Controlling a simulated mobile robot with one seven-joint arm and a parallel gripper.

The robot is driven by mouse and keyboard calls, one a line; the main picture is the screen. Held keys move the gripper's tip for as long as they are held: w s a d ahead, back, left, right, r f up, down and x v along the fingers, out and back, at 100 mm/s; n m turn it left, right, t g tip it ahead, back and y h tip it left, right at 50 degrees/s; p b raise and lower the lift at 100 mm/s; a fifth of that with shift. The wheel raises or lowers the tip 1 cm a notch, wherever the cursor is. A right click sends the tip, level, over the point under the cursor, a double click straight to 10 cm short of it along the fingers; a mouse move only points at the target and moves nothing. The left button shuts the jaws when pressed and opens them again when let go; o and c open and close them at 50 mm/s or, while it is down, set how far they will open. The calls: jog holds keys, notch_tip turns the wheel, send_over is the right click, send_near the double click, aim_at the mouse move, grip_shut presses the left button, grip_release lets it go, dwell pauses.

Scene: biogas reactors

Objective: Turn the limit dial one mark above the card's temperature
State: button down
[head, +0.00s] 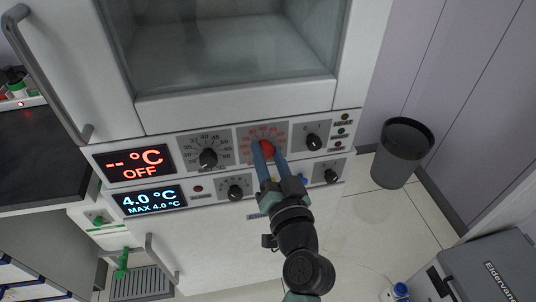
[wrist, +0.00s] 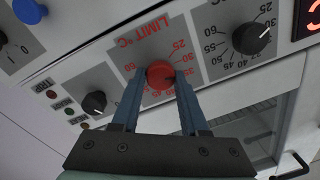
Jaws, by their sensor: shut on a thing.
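The red limit dial (head: 267,149) sits on a grey plate in the upper control panel, with red numbers around it. In the wrist view the dial (wrist: 160,75) shows under the label "LIMIT °C", upside down. My gripper (wrist: 160,78) has one blue finger on each side of the dial and is shut on it. In the head view my gripper (head: 268,154) reaches up to the panel from below and hides part of the scale. The dial's exact setting cannot be read. I cannot make out a card with a temperature in either view.
A black temperature dial (head: 208,158) is left of the limit dial, and a smaller black knob (head: 314,142) is right of it. A red display (head: 134,163) reads "-- °C OFF"; a blue one (head: 150,200) reads 4.0 °C. A bin (head: 403,155) stands on the right.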

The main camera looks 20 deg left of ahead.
jog(key=m, duration=0.4)
jog(key=shift+m, duration=0.4)
jog(key=shift+f+m+p, duration=0.15)
jog(key=shift+m+p, duration=0.4)
jog(key=shift+m, duration=1.45)
jog(key=shift+c, duration=2.1)
grip_release()
jog(key=b+v, duration=0.1)
jog(key=v, duration=1.2)
jog(key=shift+a+f, duration=0.1)
